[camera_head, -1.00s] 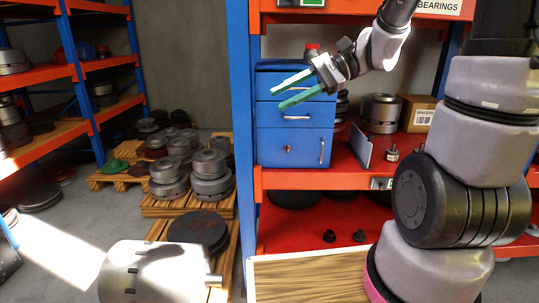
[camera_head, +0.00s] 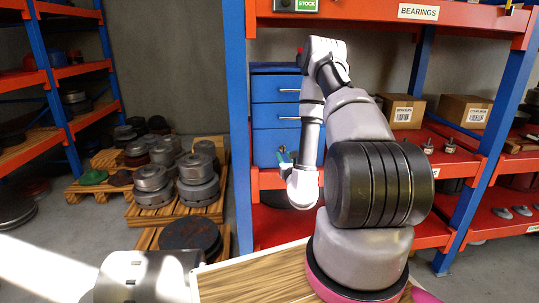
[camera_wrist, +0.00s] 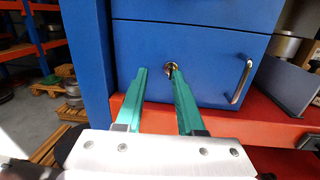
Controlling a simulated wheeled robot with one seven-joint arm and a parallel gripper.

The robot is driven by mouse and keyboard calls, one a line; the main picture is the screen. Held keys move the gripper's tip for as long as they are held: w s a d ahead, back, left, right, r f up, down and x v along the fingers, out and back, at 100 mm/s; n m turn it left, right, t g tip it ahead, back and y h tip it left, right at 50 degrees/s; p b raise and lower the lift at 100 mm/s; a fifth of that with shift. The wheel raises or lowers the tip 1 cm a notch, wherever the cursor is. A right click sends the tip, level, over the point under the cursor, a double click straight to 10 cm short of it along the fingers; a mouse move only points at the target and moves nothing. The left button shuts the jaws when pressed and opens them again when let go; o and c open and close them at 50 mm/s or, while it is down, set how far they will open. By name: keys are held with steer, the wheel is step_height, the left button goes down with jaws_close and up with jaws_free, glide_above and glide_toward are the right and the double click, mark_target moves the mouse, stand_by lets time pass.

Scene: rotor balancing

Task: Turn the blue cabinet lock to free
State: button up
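The blue cabinet (camera_head: 268,142) stands on the red shelf, its lower front partly behind my arm. In the wrist view its bottom drawer front (camera_wrist: 215,62) fills the middle. The small brass lock (camera_wrist: 171,66) sits near the top of that drawer. It is hidden in the head view. My gripper (camera_wrist: 158,71) has two green fingers pointing at the drawer, apart with nothing between them. The right fingertip lies just below the lock in the picture, and the left fingertip is left of it. I cannot tell whether either touches. The gripper also shows in the head view (camera_head: 284,156).
A vertical drawer handle (camera_wrist: 240,82) is right of the lock. The red shelf edge (camera_wrist: 255,122) runs below the drawer, and a grey plate (camera_wrist: 283,83) stands to the right. Cartons (camera_head: 403,111) sit farther right on the shelf.

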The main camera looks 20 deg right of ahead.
mark_target(283, 150)
steer(key=w+d+f+m+g+h, duration=0.1)
steer(key=w+d, duration=0.3)
steer(key=w, duration=0.5)
steer(key=shift+f+h, duration=0.4)
steer(key=shift+f, duration=0.5)
jaws_close()
